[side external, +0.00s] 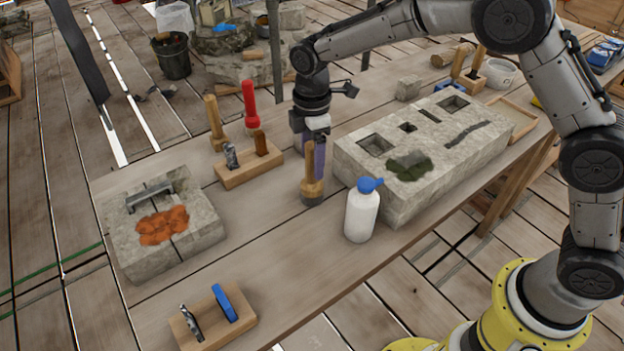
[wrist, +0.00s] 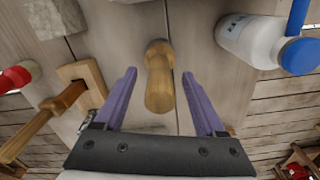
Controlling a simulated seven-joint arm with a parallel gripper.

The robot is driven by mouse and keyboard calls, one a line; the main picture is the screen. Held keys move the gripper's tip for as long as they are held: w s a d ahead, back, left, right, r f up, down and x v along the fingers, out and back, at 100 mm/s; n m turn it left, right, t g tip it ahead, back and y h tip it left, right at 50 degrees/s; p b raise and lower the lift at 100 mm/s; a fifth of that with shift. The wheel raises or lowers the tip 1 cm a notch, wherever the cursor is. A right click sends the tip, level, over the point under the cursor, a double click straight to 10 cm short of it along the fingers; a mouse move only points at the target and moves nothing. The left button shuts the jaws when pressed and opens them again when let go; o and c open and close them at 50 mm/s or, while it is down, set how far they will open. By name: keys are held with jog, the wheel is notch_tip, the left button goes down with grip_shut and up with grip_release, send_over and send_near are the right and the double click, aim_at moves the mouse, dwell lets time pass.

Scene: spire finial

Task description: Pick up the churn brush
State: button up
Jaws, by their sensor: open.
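The churn brush (side external: 312,190) stands upright on the wooden table, with a pale wooden handle and a dark grey lower end. In the wrist view its handle (wrist: 159,88) lies between my two purple fingers, with a visible gap on either side. My gripper (side external: 317,160) points down over the brush and is open. It also shows in the wrist view (wrist: 159,76). The fingers partly hide the upper handle in the side view, and the handle hides the brush's lower end in the wrist view.
A white bottle with a blue cap (side external: 362,212) stands close to the right of the brush. A long stone block (side external: 425,150) lies behind it. A wooden tool holder (side external: 249,168) is to the left, and a stone with an orange patch (side external: 195,229) further left.

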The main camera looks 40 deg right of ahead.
jog(key=shift+f, duration=1.1)
grip_shut()
jog(key=shift+r, duration=0.1)
